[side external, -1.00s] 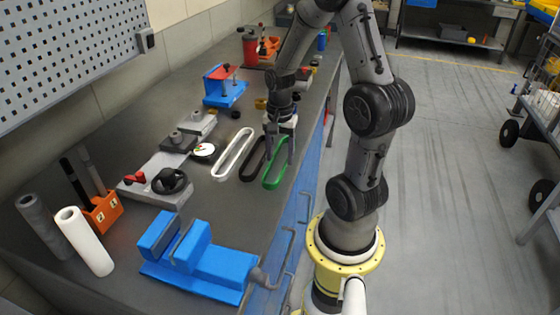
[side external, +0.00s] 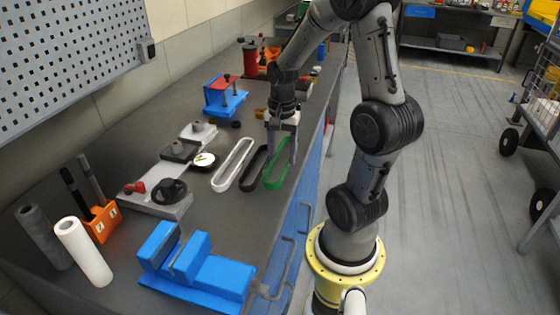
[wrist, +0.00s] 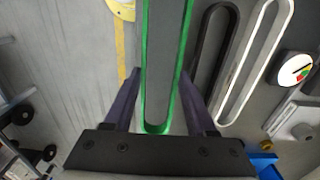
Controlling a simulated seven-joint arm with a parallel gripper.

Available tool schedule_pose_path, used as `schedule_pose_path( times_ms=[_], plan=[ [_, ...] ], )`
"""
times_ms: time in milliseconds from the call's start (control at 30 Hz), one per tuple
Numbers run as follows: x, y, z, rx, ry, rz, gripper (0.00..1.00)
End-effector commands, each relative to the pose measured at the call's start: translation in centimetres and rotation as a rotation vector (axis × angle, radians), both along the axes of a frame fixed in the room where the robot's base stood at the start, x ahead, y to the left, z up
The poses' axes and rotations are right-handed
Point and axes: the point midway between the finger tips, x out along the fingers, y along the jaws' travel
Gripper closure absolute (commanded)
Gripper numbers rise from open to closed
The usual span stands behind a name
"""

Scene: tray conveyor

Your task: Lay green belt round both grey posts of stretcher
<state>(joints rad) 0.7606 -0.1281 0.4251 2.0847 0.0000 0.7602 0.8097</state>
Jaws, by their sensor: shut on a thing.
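The green belt (side external: 273,186) is a long loop near the front edge of the bench. My gripper (side external: 282,159) points down and is shut on it, one finger on each long side. The wrist view shows the near rounded end of the belt (wrist: 157,129) between the fingers of my gripper (wrist: 161,76). I cannot tell whether the belt is clear of the bench. The stretcher appears to be the grey fixture (side external: 160,203) to the left, with a black knob, a red handle and short grey posts (side external: 197,126). A round dial (side external: 204,160) is beside it.
A black belt (side external: 252,169) and a white belt (side external: 232,165) lie between the green belt and the fixture. A blue vise (side external: 205,275) stands at the near end. A blue and red fixture (side external: 225,98) stands farther back. An orange holder (side external: 103,222) and rolls are at left.

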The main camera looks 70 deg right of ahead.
Motion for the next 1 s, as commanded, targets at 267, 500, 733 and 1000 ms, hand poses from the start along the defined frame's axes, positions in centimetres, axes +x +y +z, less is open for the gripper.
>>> schedule_pose_path(
  times_ms=[267, 500, 733, 1000],
  plan=[
    [-4.3, 4.0, 5.6, -0.005, -0.005, 0.0, 1.0],
    [-7.5, 7.1, 7.5, -0.004, -0.004, 0.0, 1.0],
    [-9.1, 8.6, 8.4, -0.002, -0.002, -0.008, 1.0],
    [-6.9, 6.6, 12.6, -0.001, -0.001, -0.092, 1.0]
  ],
)
